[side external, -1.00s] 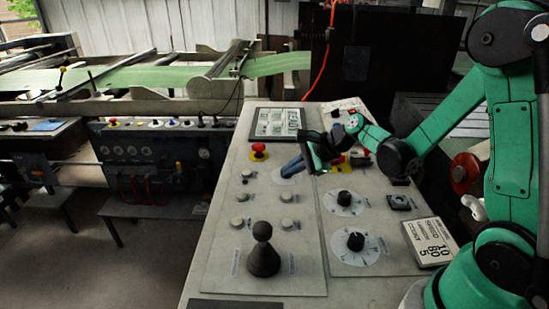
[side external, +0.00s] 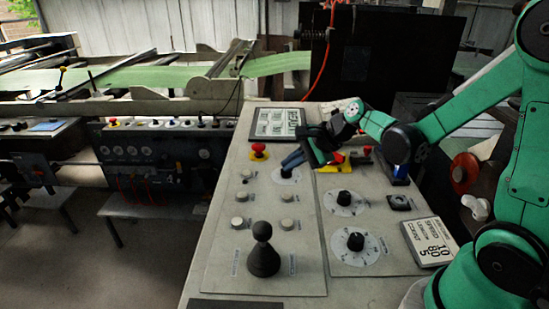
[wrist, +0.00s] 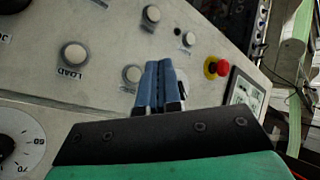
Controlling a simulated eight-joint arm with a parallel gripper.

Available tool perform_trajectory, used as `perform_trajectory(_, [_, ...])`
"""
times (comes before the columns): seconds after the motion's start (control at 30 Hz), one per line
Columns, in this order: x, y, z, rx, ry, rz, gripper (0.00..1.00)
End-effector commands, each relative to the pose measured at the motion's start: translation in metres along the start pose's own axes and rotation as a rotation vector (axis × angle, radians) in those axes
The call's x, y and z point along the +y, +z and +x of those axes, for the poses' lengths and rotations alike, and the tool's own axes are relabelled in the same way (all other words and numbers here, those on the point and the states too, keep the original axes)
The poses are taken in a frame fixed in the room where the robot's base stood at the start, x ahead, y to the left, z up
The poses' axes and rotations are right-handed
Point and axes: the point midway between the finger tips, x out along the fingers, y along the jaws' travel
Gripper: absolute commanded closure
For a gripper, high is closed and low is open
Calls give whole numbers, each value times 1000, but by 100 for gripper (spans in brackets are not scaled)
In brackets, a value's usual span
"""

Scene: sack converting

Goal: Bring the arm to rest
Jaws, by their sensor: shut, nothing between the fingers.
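My gripper (side external: 286,165) is over the upper middle of the grey control panel (side external: 215,262) in the side external view. Its blue fingers lie together with nothing between them. In the wrist view the shut fingers (wrist: 159,66) point up over the panel among its buttons. A dark selector knob (side external: 286,173) shows just below the fingertips in the side external view. I cannot tell the exact gap between them.
A red mushroom button (side external: 259,150) and a screen (side external: 275,123) stand near the gripper. A black joystick (side external: 263,252) rises at the front. Dials (side external: 344,198), a blue-topped switch (side external: 399,174) and a label block (side external: 430,242) are on the right.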

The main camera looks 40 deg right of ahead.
Motion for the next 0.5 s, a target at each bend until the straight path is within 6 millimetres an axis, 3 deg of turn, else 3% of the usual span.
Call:
perform_trajectory(0.2, [16, 38, -38, 99, 97, -685, 100])
perform_trajectory(0.4, [39, 56, -68, 164, 199, -1311, 100])
perform_trajectory(0.5, [47, 59, -78, 183, 239, -1534, 100])
